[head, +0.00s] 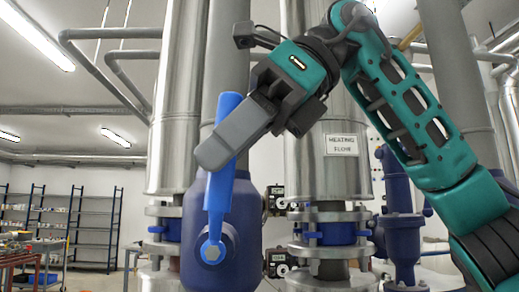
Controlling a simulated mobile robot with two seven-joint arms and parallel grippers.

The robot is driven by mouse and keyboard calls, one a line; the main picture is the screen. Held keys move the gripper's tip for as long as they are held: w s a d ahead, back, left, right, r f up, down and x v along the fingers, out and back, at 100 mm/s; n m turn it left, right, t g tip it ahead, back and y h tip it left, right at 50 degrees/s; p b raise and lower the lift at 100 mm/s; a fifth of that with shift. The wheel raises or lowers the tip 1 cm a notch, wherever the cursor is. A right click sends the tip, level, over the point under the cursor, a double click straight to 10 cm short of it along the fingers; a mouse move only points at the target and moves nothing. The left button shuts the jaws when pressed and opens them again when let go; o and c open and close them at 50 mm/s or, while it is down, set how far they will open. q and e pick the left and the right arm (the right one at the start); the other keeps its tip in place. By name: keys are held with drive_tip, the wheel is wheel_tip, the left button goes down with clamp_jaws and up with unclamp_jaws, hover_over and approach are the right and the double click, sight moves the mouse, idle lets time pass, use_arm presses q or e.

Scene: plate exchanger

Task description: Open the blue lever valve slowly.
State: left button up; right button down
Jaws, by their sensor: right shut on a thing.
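The blue lever (220,190) stands close to upright on the front of a dark blue valve body (240,240), with its pivot bolt at the lower end. My right gripper (222,148) reaches in from the upper right and is shut on the upper part of the lever. The grey fingers cover a stretch of the lever; its tip shows above them and its lower arm below. My left gripper is not in view.
Large metal-clad vertical pipes stand behind the valve, one with a "HEATING FLOW" sign (341,145). Another blue valve (400,210) stands to the right. Shelves (95,225) and a cluttered table (25,255) are far left.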

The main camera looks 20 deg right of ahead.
drive_tip(key=shift+a+r+h, duration=0.2)
drive_tip(key=shift+a+h, duration=0.2)
drive_tip(key=shift+w, duration=0.1)
drive_tip(key=c, duration=1.1)
unclamp_jaws()
drive_tip(key=shift+a+f, duration=0.1)
drive_tip(key=shift+a, duration=0.1)
drive_tip(key=shift+o, duration=0.2)
drive_tip(key=shift+d, duration=0.15)
drive_tip(key=v, duration=1.2)
drive_tip(key=shift+r, duration=0.45)
drive_tip(key=shift+d, duration=0.1)
